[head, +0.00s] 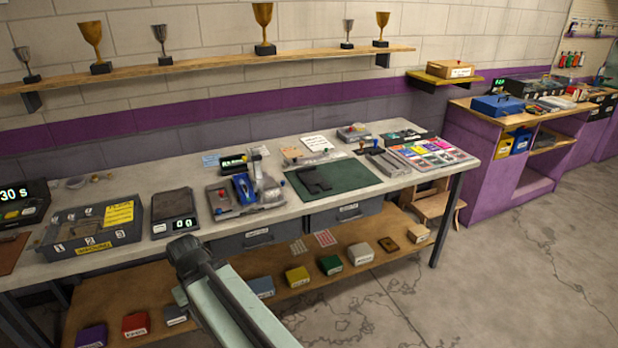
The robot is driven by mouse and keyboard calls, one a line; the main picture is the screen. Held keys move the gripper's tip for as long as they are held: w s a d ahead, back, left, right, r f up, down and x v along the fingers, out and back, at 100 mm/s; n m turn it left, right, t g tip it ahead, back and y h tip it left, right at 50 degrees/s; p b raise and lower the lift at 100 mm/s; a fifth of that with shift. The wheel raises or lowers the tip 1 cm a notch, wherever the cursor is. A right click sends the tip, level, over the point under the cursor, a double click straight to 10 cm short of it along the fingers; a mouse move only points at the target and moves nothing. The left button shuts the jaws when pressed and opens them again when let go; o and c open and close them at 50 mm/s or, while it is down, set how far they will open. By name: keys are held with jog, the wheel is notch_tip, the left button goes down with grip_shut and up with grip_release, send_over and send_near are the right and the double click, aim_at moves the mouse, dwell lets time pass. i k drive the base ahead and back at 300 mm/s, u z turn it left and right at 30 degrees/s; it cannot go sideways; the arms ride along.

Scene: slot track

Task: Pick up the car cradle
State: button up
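A dark, notched piece (314,179) lies on a green mat (355,177) on the workbench; it may be the car cradle, but I cannot tell for sure. Left of the mat, a grey fixture (221,200) stands with a blue piece (243,188) on it, which could also be a cradle with a car. My arm reaches up from the bottom of the head view. Its dark end (188,258), my gripper, shows in front of the bench's front edge, left of the mat. Its fingers are not clear, and I see nothing held in it.
A scale (174,212) and a grey numbered box (92,232) stand left on the bench (290,225). Colored cards (434,153) lie at its right end. The lower shelf (120,290) holds several small boxes. The floor (480,260) at right is clear.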

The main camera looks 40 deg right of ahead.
aim_at(308, 175)
jog(key=i, duration=0.9)
